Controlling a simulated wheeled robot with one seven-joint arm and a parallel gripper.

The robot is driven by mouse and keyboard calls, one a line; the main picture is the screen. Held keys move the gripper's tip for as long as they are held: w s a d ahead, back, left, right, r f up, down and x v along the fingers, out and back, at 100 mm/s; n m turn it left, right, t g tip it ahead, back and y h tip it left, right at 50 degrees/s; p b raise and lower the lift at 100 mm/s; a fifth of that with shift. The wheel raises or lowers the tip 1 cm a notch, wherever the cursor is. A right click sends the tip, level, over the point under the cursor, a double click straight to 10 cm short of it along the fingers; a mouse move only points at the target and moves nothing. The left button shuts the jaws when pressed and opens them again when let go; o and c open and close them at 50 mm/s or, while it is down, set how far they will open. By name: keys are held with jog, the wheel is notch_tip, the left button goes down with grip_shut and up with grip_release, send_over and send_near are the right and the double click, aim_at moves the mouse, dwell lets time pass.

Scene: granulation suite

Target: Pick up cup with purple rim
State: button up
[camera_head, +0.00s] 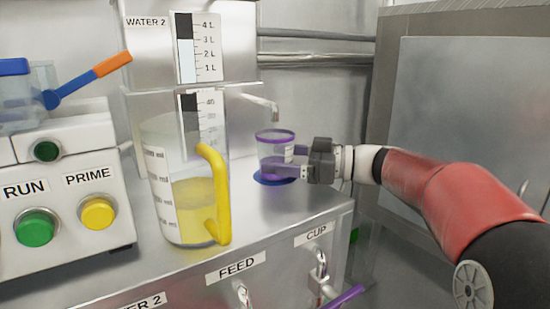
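The cup with the purple rim (275,136) stands upright on a round blue pad (272,182) on the metal bench, below a small spout. It is clear, with purple in its lower part and a pale label on its side. My gripper (290,165) comes in from the right, level with the cup's lower half. Its dark fingers reach the cup's right side and overlap it in this view. The far finger is hard to see, so I cannot tell whether the fingers press on the cup.
A large jug with a yellow handle (218,195) stands left of the cup. The metal spout (262,102) hangs just above the cup. A control box with RUN and PRIME buttons (60,200) is at the left. A grey cabinet (475,110) stands behind my arm. Valves line the bench front.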

jog(key=c, duration=1.6)
jog(key=shift+c, duration=0.2)
jog(key=shift+r, duration=0.15)
jog(key=shift+d+r, duration=0.15)
jog(key=shift+d, duration=0.05)
jog(key=s+d, duration=0.1)
jog(key=d, duration=0.4)
jog(key=s+d, duration=0.1)
jog(key=d, duration=0.5)
jog(key=s+d+b, duration=0.1)
jog(key=d, duration=0.5)
jog(key=shift+s+d, duration=0.2)
